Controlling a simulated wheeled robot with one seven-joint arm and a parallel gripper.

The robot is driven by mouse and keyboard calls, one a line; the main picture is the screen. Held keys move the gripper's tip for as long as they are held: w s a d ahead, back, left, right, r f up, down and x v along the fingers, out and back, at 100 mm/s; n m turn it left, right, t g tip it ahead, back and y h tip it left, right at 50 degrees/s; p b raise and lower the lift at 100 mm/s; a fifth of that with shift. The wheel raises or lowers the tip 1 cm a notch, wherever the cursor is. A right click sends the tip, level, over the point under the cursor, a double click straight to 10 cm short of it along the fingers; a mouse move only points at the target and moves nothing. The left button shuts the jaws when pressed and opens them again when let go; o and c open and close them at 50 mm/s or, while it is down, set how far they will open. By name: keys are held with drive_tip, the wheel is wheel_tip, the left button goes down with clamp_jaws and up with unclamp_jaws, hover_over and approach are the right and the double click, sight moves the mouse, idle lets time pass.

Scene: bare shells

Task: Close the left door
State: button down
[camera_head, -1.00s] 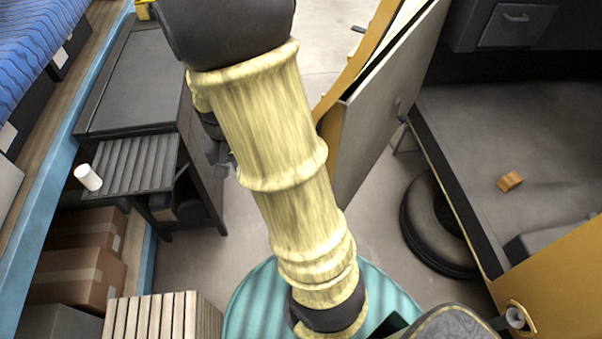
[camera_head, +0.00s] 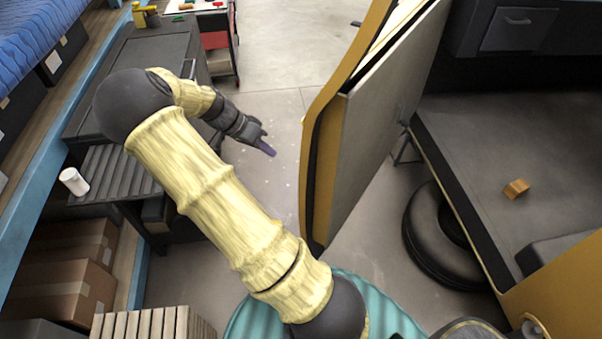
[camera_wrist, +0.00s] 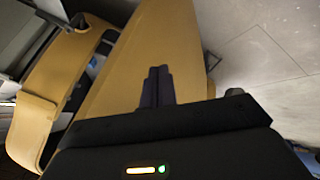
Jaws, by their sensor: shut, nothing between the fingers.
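The left door (camera_head: 375,135) stands open in the head view, with a grey inner panel and a yellow outer edge. It stands out from the dark body with the grey floor (camera_head: 465,130). My gripper (camera_head: 267,149) is shut and empty, left of the door on its outer side, with floor showing between them in this view. In the wrist view my gripper's dark fingers (camera_wrist: 158,84) are together, in front of a broad yellow panel (camera_wrist: 140,55) that looks like the door's outer face. Whether they touch it cannot be told.
A dark tyre (camera_head: 440,240) lies below the grey floor, right of the door. A small orange block (camera_head: 516,188) rests on that floor. A dark bench (camera_head: 120,165) with a white cup (camera_head: 74,181) stands left of my arm. Bare floor (camera_head: 275,110) is free between bench and door.

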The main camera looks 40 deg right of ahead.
drive_tip(key=s+d+f+p, duration=0.3)
drive_tip(key=s+d+f, duration=0.3)
drive_tip(key=s+f, duration=0.1)
drive_tip(key=shift+s+f, duration=0.25)
drive_tip(key=shift+f, duration=0.25)
drive_tip(key=shift+w+d, duration=0.1)
